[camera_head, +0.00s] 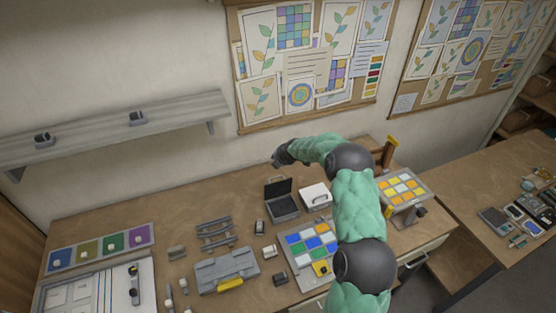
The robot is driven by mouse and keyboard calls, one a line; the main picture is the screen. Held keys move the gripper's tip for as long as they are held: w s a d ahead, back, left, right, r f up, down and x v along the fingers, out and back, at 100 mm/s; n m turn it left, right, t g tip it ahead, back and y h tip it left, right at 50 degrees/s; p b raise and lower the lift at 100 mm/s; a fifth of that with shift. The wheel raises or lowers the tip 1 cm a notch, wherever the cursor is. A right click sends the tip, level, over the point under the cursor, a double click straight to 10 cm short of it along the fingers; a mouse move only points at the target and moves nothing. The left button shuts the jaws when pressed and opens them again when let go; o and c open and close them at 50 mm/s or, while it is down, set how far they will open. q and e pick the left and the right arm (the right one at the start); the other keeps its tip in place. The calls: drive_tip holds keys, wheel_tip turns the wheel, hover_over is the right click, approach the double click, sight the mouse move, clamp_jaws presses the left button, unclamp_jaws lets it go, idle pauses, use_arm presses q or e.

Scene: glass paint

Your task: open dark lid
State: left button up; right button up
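A dark box (284,209) stands on the workbench near the wall. Its dark lid (278,187) is raised and leans up at the back, so the inside of the box shows. My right arm, in green covering, comes in from the lower right and bends over the bench. My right gripper (283,156) is above and behind the raised lid and appears apart from it. It is small and dark, and its fingers cannot be made out clearly. My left gripper is not in view.
A white box (316,196) with a handle stands just right of the dark box. A tray of coloured tiles (300,262), a grey toolbox (226,270) and a grey rack (216,232) are in front. A tilted colour panel (426,190) stands to the right. A shelf (110,125) is on the wall.

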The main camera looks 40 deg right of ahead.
drive_tip(key=v, duration=1.1)
drive_tip(key=shift+s+a, duration=0.1)
